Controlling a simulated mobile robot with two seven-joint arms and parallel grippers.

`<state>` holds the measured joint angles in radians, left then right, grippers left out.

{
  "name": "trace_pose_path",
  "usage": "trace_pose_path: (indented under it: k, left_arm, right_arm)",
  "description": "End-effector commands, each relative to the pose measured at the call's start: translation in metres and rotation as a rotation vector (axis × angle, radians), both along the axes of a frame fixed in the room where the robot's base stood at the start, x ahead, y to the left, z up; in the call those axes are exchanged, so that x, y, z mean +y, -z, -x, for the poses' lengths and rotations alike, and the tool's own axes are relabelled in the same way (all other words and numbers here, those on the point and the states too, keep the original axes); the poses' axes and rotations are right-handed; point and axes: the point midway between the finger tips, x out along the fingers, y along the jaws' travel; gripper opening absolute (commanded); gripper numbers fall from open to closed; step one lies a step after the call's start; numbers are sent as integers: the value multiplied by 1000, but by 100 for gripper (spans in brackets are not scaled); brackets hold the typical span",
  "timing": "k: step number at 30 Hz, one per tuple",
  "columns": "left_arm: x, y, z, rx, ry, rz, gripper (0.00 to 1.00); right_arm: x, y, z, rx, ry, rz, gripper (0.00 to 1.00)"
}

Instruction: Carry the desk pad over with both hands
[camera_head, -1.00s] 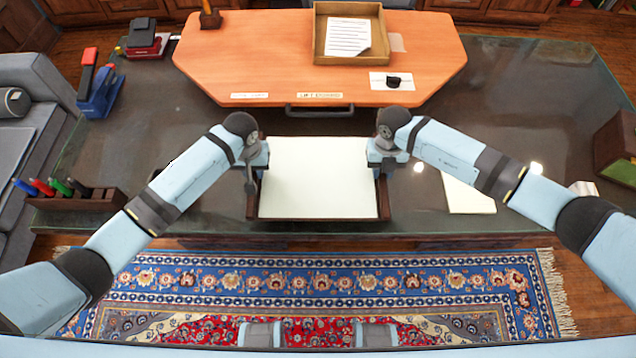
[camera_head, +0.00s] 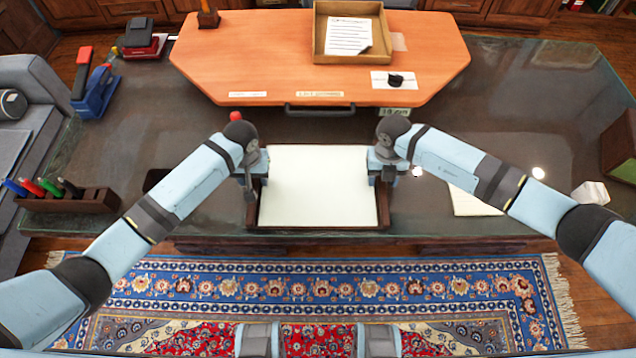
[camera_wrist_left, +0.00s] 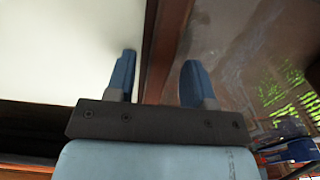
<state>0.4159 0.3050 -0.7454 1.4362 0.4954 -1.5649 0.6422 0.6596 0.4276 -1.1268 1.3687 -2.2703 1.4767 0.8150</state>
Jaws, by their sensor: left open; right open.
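The desk pad (camera_head: 318,190) is a pale sheet in a dark brown frame. It lies at the near edge of the dark desk, in the middle of the head view. My left gripper (camera_head: 251,186) is at its left edge and my right gripper (camera_head: 384,180) is at its right edge; the right fingertips are hard to make out. In the left wrist view, the open left fingers (camera_wrist_left: 158,82) are on either side of the pad's dark frame edge (camera_wrist_left: 156,35). One finger is over the pale surface, the other beyond the frame.
An orange board (camera_head: 240,60) with a wooden tray (camera_head: 318,50) covers the far desk. A pen holder (camera_head: 80,202) stands at left, a blue-red stapler (camera_head: 95,88) behind it. A paper (camera_head: 472,203) lies right of the pad.

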Motion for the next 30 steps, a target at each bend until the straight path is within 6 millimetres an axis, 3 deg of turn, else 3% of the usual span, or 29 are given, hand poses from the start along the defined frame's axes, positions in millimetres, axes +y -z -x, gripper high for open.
trace_pose_path:
  k: [5, 12, 18, 25, 30]
  left_arm:
    - [0, -22, -1, -3, 1, 1, 49]
    - [0, -74, -1, -4, -1, 1, 49]
    - [0, -106, -1, -3, -1, 1, 49]
    - [0, -119, 0, -1, -1, -1, 49]
    - [0, -119, 0, -1, -1, -1, 49]
  right_arm:
    - [1, 0, 0, 0, -1, -1, 49]
    - [1, 0, 0, 0, -1, -1, 49]
    - [1, 0, 0, 0, -1, -1, 49]
    - [0, -6, -1, -1, -1, -1, 49]
    - [0, -34, -5, -3, -2, -1, 49]
